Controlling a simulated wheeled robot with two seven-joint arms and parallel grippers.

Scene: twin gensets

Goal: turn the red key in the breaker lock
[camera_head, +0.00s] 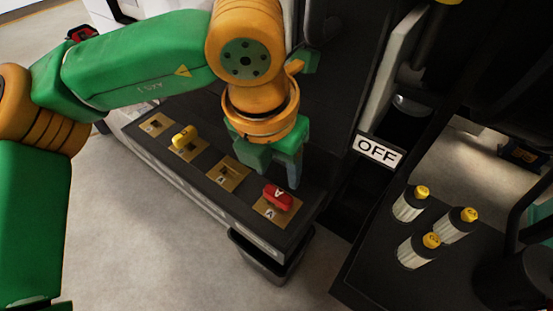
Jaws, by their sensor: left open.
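The red key (278,197) sits in the brass lock plate (265,209) at the near right end of a dark panel. The plate bears a letter A. My left gripper (284,177) points down just above and behind the red key, with its fingers apart. In this view its fingertips overlap the area beside the key, and I cannot tell whether they touch it. My right gripper is not in view.
A yellow key (184,137) stands in another brass plate. Two other plates hold no key. An OFF sign (377,151) stands right of the panel. Several yellow-capped cylinders (411,203) stand on a dark surface at right. A dark bin (268,264) is below the panel.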

